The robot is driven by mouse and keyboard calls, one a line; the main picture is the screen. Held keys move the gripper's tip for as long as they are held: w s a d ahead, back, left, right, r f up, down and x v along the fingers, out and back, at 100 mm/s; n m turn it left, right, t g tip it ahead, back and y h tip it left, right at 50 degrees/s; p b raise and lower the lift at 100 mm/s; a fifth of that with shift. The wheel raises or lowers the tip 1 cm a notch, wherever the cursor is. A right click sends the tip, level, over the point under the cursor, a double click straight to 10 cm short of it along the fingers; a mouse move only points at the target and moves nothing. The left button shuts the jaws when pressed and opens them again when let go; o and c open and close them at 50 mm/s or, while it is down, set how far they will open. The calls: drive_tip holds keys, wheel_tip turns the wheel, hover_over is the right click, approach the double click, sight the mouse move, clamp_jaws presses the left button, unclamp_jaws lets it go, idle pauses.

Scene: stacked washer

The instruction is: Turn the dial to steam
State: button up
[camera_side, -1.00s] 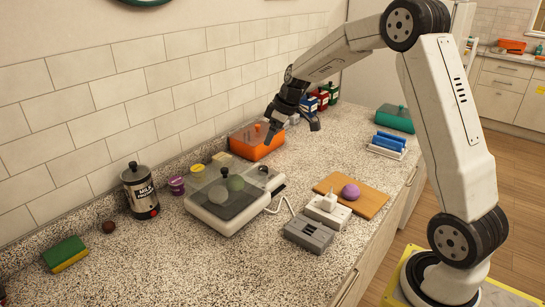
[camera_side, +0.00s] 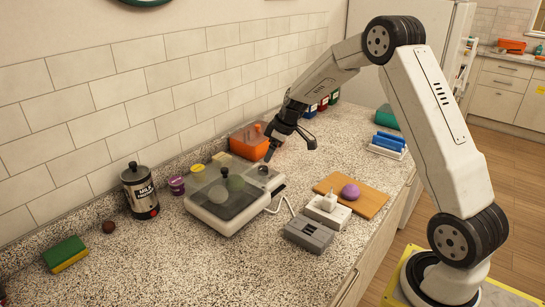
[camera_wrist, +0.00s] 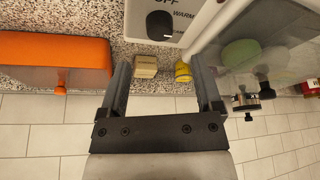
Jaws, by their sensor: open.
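The white appliance (camera_side: 210,217) stands on the counter with a clear lid over green contents. Its dark dial (camera_side: 263,170) is at the right end of its top. My gripper (camera_side: 290,150) is open and empty, above and to the right of the dial. In the wrist view the fingers of my gripper (camera_wrist: 163,68) are spread wide, and the dial lies beyond their tips, apart from them.
An orange container (camera_side: 248,142) stands behind the appliance near the tiled wall. A grey block (camera_side: 309,233) and a wooden board (camera_side: 368,203) with a purple ball (camera_side: 350,192) lie to the right.

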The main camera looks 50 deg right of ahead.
sight(264, 168)
drive_tip(key=shift+x, duration=3.25)
drive_tip(key=shift+w, duration=0.1)
clamp_jaws()
drive_tip(key=shift+m, duration=0.7)
drive_tip(key=shift+a+m+h, duration=0.1)
drive_tip(key=shift+m+h, duration=0.7)
drive_tip(key=shift+m, duration=0.7)
drive_tip(key=shift+a+m+h, duration=0.1)
drive_tip(key=shift+m+h, duration=0.6)
drive_tip(key=shift+m, duration=1.7)
